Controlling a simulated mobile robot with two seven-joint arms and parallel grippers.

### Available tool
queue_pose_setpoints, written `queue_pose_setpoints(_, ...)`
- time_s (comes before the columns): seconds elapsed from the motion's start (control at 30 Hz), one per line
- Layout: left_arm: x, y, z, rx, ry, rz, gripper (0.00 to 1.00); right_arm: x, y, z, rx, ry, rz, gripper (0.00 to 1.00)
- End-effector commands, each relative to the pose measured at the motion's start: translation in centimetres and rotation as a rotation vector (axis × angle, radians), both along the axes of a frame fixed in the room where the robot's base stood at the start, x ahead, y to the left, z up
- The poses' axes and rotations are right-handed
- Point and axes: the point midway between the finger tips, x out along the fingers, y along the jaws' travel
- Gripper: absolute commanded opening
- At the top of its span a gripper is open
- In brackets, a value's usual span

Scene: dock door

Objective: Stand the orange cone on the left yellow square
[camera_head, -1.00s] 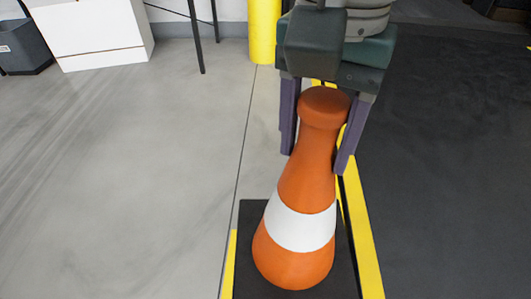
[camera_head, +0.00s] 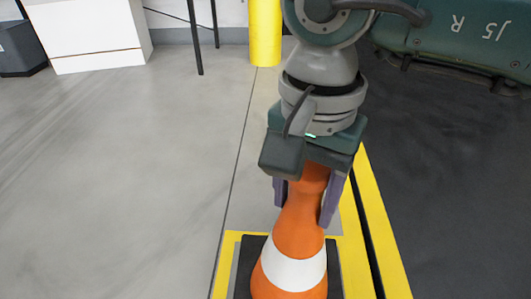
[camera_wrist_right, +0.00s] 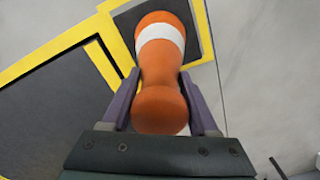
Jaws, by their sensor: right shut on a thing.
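The orange cone (camera_head: 299,235) has a white band and a black square base (camera_head: 252,246). It stands upright at the bottom centre of the head view, its lower part cut off by the frame edge. My right gripper (camera_head: 305,203) is shut on the cone's neck from above, one purple finger on each side. The wrist view shows the cone (camera_wrist_right: 161,65) between the fingers (camera_wrist_right: 161,95). A yellow floor outline (camera_head: 226,262) shows behind and left of the base. Whether the base touches the floor I cannot tell. My left gripper is out of view.
A yellow post (camera_head: 265,32) and a white cabinet (camera_head: 95,32) stand at the back. A yellow stripe (camera_head: 375,215) runs beside a dark floor area (camera_head: 450,190) at right. The grey floor at left is clear.

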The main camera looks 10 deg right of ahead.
Motion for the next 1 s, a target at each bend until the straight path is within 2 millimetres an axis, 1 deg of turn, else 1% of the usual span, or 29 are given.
queue_pose_setpoints(0.03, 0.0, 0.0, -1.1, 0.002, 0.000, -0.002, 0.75, 0.0, 0.1, -1.4, 0.002, -0.001, 0.001, 0.00)
queue_pose_setpoints(0.1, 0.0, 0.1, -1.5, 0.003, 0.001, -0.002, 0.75, 0.0, 0.1, -2.0, 0.002, -0.001, 0.001, 0.00)
queue_pose_setpoints(0.27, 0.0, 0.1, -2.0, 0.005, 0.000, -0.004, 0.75, 0.1, 0.1, -2.8, 0.001, -0.002, 0.001, 0.00)
queue_pose_setpoints(0.37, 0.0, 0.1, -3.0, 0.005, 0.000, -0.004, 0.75, 0.0, 0.1, -4.1, 0.002, -0.001, 0.001, 0.00)
queue_pose_setpoints(0.5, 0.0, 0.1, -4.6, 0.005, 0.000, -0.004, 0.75, 0.0, 0.1, -6.5, 0.002, -0.001, 0.000, 0.00)
queue_pose_setpoints(0.57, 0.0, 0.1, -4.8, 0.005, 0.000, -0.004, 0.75, 0.0, 0.1, -6.8, 0.001, -0.001, 0.001, 0.00)
queue_pose_setpoints(0.7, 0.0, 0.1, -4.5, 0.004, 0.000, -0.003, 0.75, 0.1, 0.1, -6.5, 0.002, -0.002, 0.001, 0.00)
queue_pose_setpoints(0.87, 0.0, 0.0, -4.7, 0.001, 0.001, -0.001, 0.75, 0.1, 0.0, -6.7, 0.001, -0.002, 0.001, 0.00)
queue_pose_setpoints(0.9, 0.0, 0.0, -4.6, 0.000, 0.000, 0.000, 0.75, 0.0, 0.0, -6.7, 0.000, 0.000, 0.001, 0.65)
queue_pose_setpoints(1.0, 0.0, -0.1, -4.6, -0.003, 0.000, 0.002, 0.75, 0.0, 0.0, -6.7, 0.000, 0.000, 0.001, 0.76)
